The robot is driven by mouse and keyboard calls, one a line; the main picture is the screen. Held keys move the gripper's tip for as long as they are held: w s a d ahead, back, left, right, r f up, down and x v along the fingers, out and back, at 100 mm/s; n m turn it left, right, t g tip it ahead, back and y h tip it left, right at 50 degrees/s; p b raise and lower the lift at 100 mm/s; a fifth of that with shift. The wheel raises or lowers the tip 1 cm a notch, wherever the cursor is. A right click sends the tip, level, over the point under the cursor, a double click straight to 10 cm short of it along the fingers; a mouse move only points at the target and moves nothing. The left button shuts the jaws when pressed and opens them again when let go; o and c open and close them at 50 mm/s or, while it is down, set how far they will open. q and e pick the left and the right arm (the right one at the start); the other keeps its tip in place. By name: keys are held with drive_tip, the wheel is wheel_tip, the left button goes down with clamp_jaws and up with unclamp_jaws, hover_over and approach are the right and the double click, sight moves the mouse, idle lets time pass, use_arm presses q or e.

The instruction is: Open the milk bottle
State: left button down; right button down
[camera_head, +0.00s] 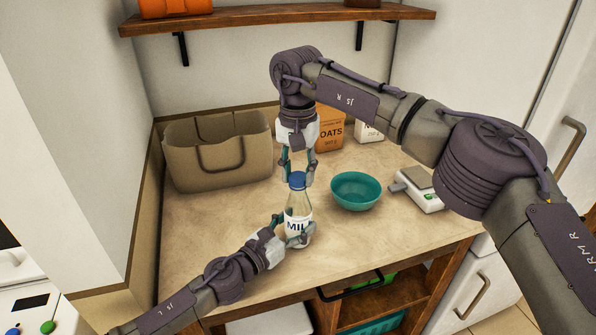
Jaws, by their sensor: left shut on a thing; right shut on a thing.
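The milk bottle (299,208) stands upright on the counter near its front edge. It is clear with pale contents, a white label and a blue cap (297,180). My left gripper (294,236) comes from the lower left and is shut on the bottle's lower body, covering part of the label. My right gripper (297,178) points down from above and is shut on the blue cap, with one finger on each side. The cap sits on top of the bottle; whether it is loose I cannot tell.
A beige bag (218,155) stands at the back left. An oats package (329,130) and a white package (369,131) stand behind. A wooden shelf (280,15) hangs above. The counter's left front is clear.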

sight(298, 176)
drive_tip(key=n, duration=0.2)
drive_tip(key=shift+n, duration=0.3)
drive_tip(key=shift+r, duration=0.15)
drive_tip(key=shift+r, duration=0.95)
drive_tip(key=shift+r, duration=2)
use_arm(q)
drive_tip(key=shift+c, duration=0.7)
unclamp_jaws()
